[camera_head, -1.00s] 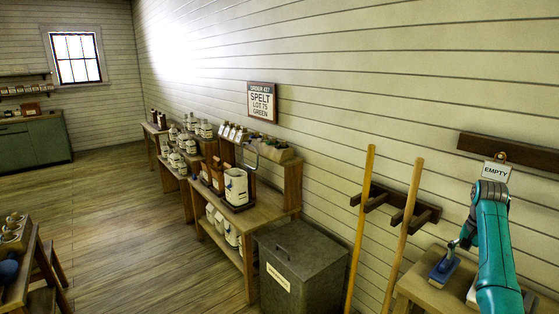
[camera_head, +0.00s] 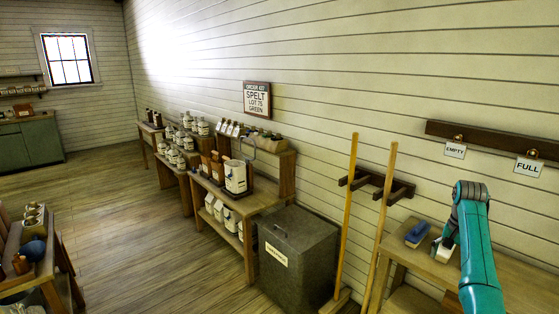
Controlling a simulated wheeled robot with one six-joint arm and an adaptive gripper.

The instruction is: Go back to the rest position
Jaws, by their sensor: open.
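My teal arm reaches in from the lower right. My gripper (camera_head: 447,240) is small and partly hidden by the arm; it is open, above the wooden bench (camera_head: 515,275) at the right. A blue block-like item (camera_head: 417,232) lies on the bench left of the gripper, apart from it. A small white item (camera_head: 442,253) shows just below the gripper; I cannot tell whether they touch.
An EMPTY tag (camera_head: 455,150) and a FULL tag (camera_head: 528,167) hang on a wall rail. Two wooden poles (camera_head: 347,220) lean left of the bench. A dark bin (camera_head: 297,255) and shelves of containers stand along the wall. The floor at left centre is clear.

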